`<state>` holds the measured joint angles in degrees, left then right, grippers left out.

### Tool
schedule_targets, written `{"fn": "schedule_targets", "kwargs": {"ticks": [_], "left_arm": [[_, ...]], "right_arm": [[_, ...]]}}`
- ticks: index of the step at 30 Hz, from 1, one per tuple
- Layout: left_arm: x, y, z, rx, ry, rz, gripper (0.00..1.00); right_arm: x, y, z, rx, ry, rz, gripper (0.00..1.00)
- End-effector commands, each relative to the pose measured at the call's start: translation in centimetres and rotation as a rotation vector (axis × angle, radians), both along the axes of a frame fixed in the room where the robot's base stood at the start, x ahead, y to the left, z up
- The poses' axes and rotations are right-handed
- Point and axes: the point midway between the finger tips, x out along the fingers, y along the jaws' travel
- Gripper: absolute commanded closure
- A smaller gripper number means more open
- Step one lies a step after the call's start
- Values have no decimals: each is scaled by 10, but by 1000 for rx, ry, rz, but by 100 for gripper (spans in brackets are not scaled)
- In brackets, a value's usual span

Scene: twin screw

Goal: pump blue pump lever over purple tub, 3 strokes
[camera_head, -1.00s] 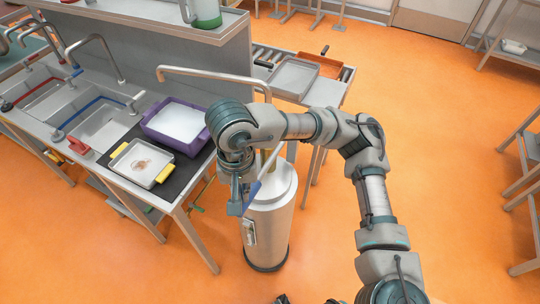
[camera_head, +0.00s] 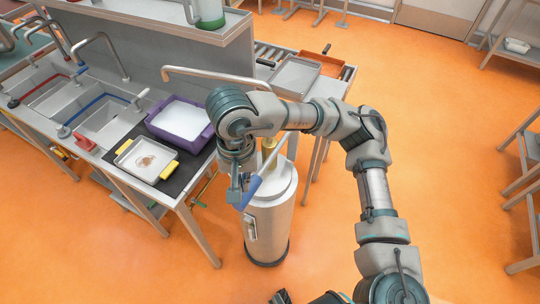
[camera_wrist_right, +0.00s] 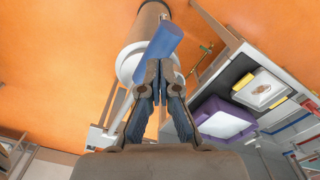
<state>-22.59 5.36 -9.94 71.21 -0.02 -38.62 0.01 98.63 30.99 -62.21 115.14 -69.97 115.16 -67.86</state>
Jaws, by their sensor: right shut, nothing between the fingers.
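The blue pump lever (camera_head: 253,188) slants down and left from the top of a steel pump cylinder (camera_head: 268,220). A brass rod (camera_head: 269,152) shows above the cylinder, partly behind my arm. My right gripper (camera_head: 235,194) is shut and empty, close beside the lever's blue end. In the right wrist view, the blue handle (camera_wrist_right: 160,54) lies just past the closed fingertips (camera_wrist_right: 160,78); I cannot tell whether they touch. The purple tub (camera_head: 180,121) holds white contents and stands on the counter under the spout (camera_head: 213,75). My left gripper is not clearly in view.
A grey tray with yellow handles (camera_head: 145,160) sits on the black mat in front of the tub. Sinks and taps line the counter at left. A roller table with trays (camera_head: 295,74) stands behind the pump.

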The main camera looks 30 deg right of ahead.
Motion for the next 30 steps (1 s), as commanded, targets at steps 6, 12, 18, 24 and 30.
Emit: {"fn": "schedule_targets", "kwargs": {"ticks": [6,12,18,24,30], "left_arm": [[0,0,0,0,0,-1,60],[0,0,0,0,1,0,60],[2,0,9,0,-4,1,60],[6,0,29,-1,-12,1,60],[9,0,45,0,-16,0,60]], "right_arm": [[0,0,0,0,0,0,100],[0,0,0,0,0,0,100],[0,0,10,0,-2,0,100],[-1,0,34,0,-2,0,100],[0,0,52,1,-1,0,100]]}}
